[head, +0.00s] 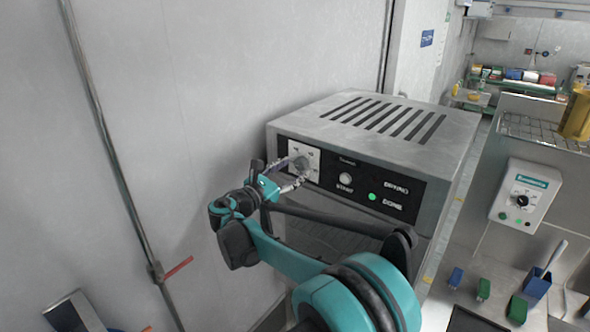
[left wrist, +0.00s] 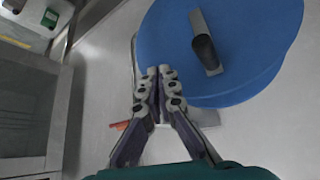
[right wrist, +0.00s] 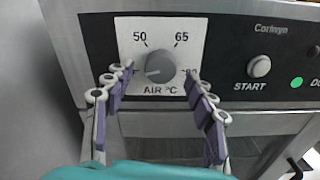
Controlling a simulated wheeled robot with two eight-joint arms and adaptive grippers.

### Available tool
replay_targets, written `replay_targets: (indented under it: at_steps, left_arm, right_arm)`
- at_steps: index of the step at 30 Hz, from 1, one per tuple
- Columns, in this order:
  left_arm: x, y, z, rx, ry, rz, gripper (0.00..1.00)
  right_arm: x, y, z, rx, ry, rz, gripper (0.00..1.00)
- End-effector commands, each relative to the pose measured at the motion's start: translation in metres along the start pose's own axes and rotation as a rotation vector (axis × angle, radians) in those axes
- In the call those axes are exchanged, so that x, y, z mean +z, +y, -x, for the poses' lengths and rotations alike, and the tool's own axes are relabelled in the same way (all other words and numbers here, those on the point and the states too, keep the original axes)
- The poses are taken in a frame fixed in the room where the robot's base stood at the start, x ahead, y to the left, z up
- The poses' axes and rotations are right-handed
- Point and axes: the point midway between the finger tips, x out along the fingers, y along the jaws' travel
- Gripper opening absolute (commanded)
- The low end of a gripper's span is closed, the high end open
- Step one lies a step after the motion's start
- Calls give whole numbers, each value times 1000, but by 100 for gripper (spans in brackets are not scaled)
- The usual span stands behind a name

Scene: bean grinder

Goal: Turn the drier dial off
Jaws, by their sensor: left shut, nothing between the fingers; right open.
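The drier is a grey metal box (head: 440,135) with a black front panel and a slotted top. Its grey round dial (right wrist: 160,68) sits on a white plate marked 50, 65 and AIR °C; the head view shows it at the panel's left end (head: 302,162). The exact pointer setting is hard to tell. My right gripper (right wrist: 159,76) is open in front of the dial, one finger on each side; contact cannot be told. My left gripper (left wrist: 158,76) is shut and empty, away from the drier, near a blue round lid (left wrist: 230,75).
A START button (right wrist: 259,66) and a lit green light (right wrist: 296,82) are right of the dial. A white control box (head: 524,195) with its own dial stands farther right, above small blue and green scoops (head: 483,288). A wall (head: 180,100) is close on the left.

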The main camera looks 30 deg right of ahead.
Motion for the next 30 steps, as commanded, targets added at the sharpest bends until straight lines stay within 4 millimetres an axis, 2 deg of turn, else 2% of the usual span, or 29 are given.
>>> replay_targets:
  at_steps: [9,15,20,30]
  left_arm:
    - [0,0,0,0,0,0,0]
    - [0,0,0,0,0,0,0]
    - [0,0,0,0,0,0,0]
    - [0,0,0,0,0,0,0]
  right_arm:
    - [-1,1,69,4,1,0,56]
    - [-1,0,99,2,1,0,56]
    - [-1,0,107,1,1,0,56]
    - [0,0,107,0,1,0,56]
